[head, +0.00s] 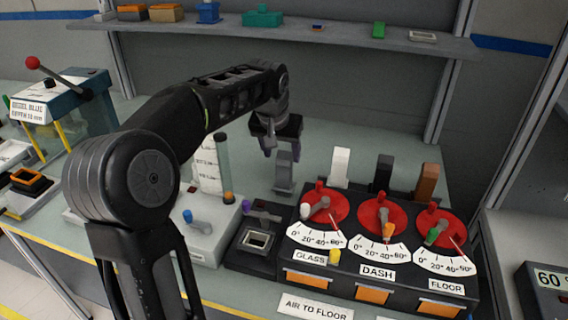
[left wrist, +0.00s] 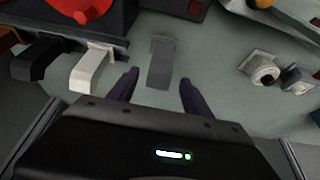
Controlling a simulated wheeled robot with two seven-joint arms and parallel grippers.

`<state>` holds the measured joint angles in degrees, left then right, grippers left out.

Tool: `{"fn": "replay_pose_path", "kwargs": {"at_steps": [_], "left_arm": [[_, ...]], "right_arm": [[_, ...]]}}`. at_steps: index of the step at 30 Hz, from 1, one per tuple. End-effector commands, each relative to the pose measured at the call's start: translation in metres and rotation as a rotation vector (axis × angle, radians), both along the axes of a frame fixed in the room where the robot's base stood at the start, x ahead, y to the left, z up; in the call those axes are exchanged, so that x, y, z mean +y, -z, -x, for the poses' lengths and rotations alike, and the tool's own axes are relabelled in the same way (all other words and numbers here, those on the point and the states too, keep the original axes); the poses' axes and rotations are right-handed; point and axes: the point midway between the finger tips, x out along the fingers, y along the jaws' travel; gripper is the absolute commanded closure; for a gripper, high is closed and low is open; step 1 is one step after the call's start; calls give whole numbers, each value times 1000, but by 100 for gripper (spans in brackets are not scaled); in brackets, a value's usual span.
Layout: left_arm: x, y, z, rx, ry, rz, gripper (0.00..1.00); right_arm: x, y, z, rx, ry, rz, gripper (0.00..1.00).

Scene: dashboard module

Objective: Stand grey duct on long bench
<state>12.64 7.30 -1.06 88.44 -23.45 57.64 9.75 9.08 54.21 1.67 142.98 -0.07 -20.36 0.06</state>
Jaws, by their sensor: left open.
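The grey duct (head: 284,172) stands upright on the long bench (head: 330,132), behind the dashboard module (head: 372,262). My left gripper (head: 279,149) is open just above the duct. In the left wrist view the grey duct (left wrist: 161,62) shows between the two dark fingertips of the left gripper (left wrist: 158,78), with a gap on each side. A white duct (head: 340,166), a black duct (head: 383,173) and a brown duct (head: 427,181) stand in a row at the module's back edge. My right gripper is not in view.
A shelf (head: 350,42) with small parts runs above the back of the bench. A clear tube stand (head: 213,170) is left of the duct, with a pale valve box (head: 205,232) in front. The bench behind the module is mostly bare.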

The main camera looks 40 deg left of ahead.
Motion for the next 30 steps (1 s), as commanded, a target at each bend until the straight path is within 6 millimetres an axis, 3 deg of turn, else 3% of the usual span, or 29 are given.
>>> {"fn": "replay_pose_path", "kwargs": {"at_steps": [3, 8, 30], "left_arm": [[-3, -18, 7, -1, 1, 0, 42], [-4, -29, 12, 0, 1, 1, 42], [-5, -30, 12, 1, 1, 1, 42]], "right_arm": [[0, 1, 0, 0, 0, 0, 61], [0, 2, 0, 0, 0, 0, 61], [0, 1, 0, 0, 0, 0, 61]]}}
